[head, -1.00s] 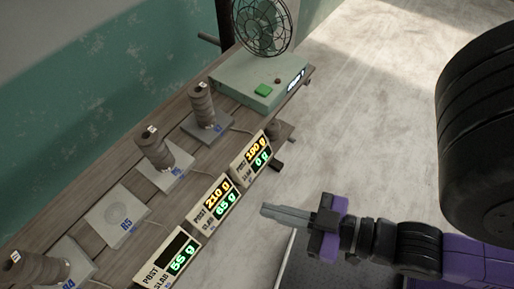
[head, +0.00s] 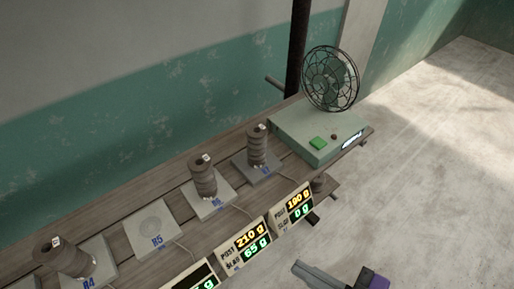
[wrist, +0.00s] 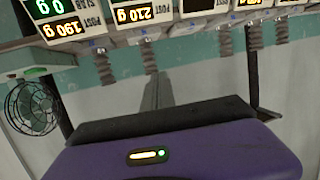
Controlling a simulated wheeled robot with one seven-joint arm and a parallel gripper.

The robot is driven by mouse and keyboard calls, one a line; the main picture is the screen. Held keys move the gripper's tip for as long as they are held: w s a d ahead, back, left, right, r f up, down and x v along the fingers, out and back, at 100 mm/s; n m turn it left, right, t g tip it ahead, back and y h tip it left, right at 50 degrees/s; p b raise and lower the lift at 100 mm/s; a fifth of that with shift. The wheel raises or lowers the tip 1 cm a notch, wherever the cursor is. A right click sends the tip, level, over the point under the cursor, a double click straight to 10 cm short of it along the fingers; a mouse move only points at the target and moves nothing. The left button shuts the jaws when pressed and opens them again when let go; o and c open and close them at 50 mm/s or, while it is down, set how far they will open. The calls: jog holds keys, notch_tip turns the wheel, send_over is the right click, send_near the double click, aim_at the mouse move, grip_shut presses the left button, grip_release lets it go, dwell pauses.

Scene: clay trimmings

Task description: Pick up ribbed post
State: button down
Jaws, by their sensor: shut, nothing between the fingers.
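Several grey-brown ribbed posts stand upright on plates along the bench in the head view: one at the front left (head: 67,257), one in the middle (head: 202,175) and one near the fan (head: 257,145). Each has a small white tag on top. The plate marked R5 (head: 152,230) is bare. In the wrist view, ribbed posts (wrist: 148,57) appear upside down beyond the fingers. My gripper (head: 303,268) is shut and empty at the bottom of the head view, in front of the bench and apart from every post. Its fingers also show in the wrist view (wrist: 157,90).
Displays line the bench's front edge; one reads 210 g and 65 g (head: 247,244), another 190 g and 0 g (head: 293,206). A green box (head: 305,128) with a wire fan (head: 330,78) stands at the far end. The floor at right (head: 440,150) is clear.

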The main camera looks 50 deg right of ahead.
aim_at(263, 140)
jog(key=c, duration=1.7)
grip_release()
jog(key=shift+w+f, duration=0.1)
jog(key=shift+w, duration=0.05)
jog(key=o, duration=1.2)
jog(key=w+d+f, duration=0.1)
jog(key=w, duration=0.1)
jog(key=w+d+f+m+h+b, duration=0.1)
jog(key=w, duration=0.2)
jog(key=w+d+f+m+h+b, duration=0.1)
jog(key=w+f, duration=0.1)
jog(key=w, duration=0.1)
jog(key=shift+w+d, duration=0.1)
jog(key=shift+w, duration=0.05)
jog(key=shift+o, duration=0.2)
jog(key=w+d+r+h+b, duration=0.1)
jog(key=w+d, duration=0.4)
jog(key=d, duration=0.1)
jog(key=w+d+r+m+g+h+b, duration=0.1)
jog(key=w+d+b, duration=0.1)
jog(key=w+d, duration=0.4)
jog(key=w+d+r+m+g+b, duration=0.1)
jog(key=w+d+r+b, duration=0.1)
jog(key=w+d, duration=0.4)
jog(key=shift+d+h, duration=0.25)
jog(key=shift+h, duration=0.15)
jog(key=shift+p+x, duration=0.35)
jog(key=shift+x, duration=3.55)
